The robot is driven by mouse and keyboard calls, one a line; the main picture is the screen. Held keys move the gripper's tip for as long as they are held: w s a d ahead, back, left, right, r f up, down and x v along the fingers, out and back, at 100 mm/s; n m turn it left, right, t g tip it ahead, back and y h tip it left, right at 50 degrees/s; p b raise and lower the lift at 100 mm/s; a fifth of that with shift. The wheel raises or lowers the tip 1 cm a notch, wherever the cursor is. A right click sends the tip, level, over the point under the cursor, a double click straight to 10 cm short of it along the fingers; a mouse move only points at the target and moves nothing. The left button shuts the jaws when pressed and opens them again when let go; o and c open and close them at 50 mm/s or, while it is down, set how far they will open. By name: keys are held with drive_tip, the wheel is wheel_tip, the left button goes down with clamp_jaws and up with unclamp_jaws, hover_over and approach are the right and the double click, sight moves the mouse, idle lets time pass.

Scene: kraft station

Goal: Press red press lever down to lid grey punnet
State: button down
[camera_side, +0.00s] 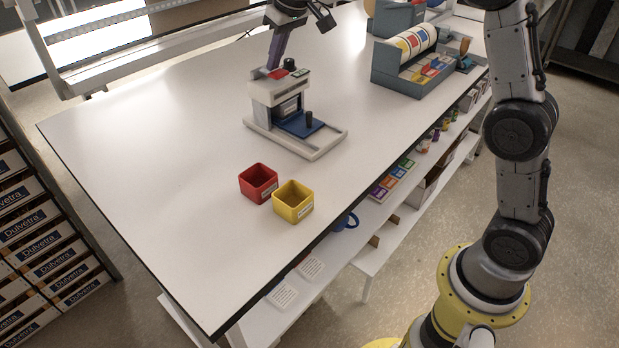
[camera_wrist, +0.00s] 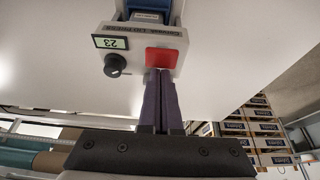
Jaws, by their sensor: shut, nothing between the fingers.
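The lidding press (camera_side: 272,95) stands on the white table, with a grey body and a blue sliding plate (camera_side: 298,124) with a black knob. Its red lever (camera_wrist: 163,58) shows as a red pad on the press top in the wrist view, beside a small display reading 23 and a black knob. My gripper (camera_wrist: 160,74) is shut and empty, its purple fingers pointing at the red lever's near edge. The tips look very close to it; contact is unclear. In the side view my gripper (camera_side: 270,68) reaches the press top from above. I cannot make out the grey punnet.
A red box (camera_side: 258,183) and a yellow box (camera_side: 293,201), both open, stand near the table's front edge. A grey rack (camera_side: 400,80) with coloured rolls or labels stands at the back right. The table left of the press is clear.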

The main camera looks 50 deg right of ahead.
idle(0.3)
wheel_tip(320, 180, up, 9)
idle(1.0)
drive_tip(key=s+a+r+t, duration=0.1)
drive_tip(key=s+r, duration=0.2)
drive_tip(key=s, duration=0.6)
drive_tip(key=s+r+t, duration=0.1)
drive_tip(key=s+r, duration=0.3)
drive_tip(key=s, duration=0.5)
drive_tip(key=s+f+g, duration=0.1)
drive_tip(key=s+f, duration=1.8)
drive_tip(key=f, duration=0.2)
